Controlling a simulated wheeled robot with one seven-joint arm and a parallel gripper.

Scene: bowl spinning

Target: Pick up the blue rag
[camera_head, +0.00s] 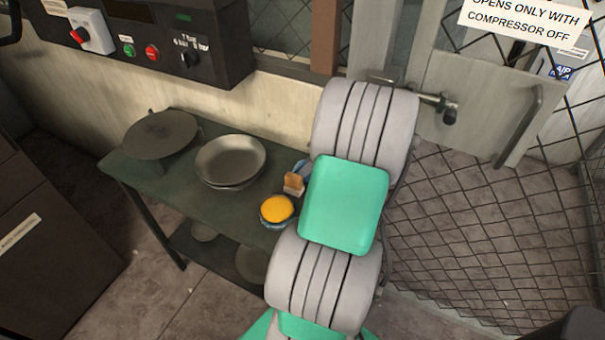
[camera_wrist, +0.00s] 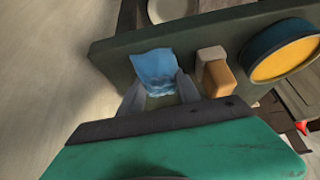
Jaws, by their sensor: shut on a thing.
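The blue rag (camera_wrist: 155,70) is a crumpled light blue cloth between the fingertips of my gripper (camera_wrist: 160,90) in the wrist view. My gripper is shut on it, over the edge area of the green table. I cannot tell whether the rag still touches the table top. In the head view only a small part of the blue rag (camera_head: 301,167) shows beside my arm, and my arm hides my gripper.
The green table (camera_head: 125,165) holds a dark round plate (camera_head: 160,135), metal bowls (camera_head: 231,160), a wood-coloured block (camera_head: 293,184) and a round tin with yellow content (camera_head: 277,208). The block and tin are close right of my gripper in the wrist view. A wall stands behind the table.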

